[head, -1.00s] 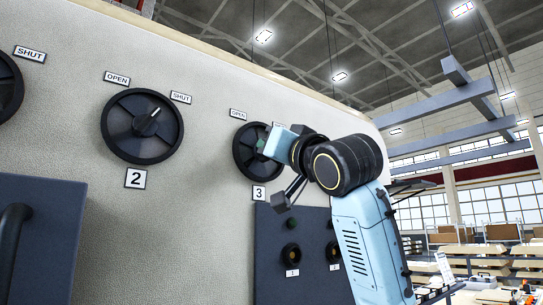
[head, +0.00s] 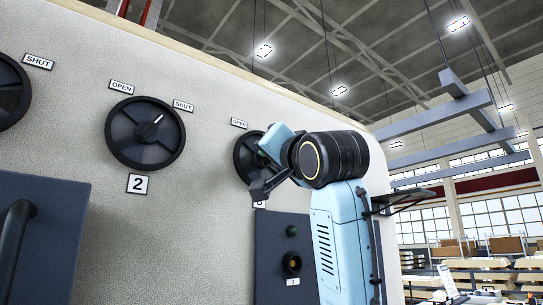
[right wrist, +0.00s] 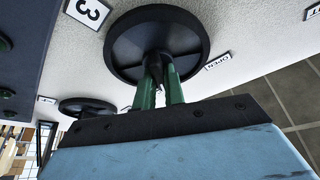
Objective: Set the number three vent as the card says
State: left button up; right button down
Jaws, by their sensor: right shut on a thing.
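The number three vent is a round black dial (head: 243,158) on the pale panel, with an OPEN label (head: 239,124) at its upper left. My right arm covers its right side and most of its number plate. In the right wrist view the dial (right wrist: 190,35) shows with its number 3 plate (right wrist: 88,11). My right gripper (right wrist: 160,80) has its green fingers shut on the dial's raised central grip (right wrist: 152,60). The grip's pointer direction is hidden. My left gripper is not in view. No readable card shows.
The number two dial (head: 120,140) stands left of it, pointer toward SHUT (head: 183,106). Another dial (head: 8,90) is at the left edge. A dark panel with small knobs (head: 275,260) is below, and a dark door with a handle (head: 45,230) is lower left.

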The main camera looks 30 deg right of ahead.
jog(key=c, duration=1.5)
grip_release()
jog(key=b+v, duration=0.5)
jog(key=v, duration=0.8)
jog(key=shift+s, duration=0.2)
jog(key=shift+f, duration=0.1)
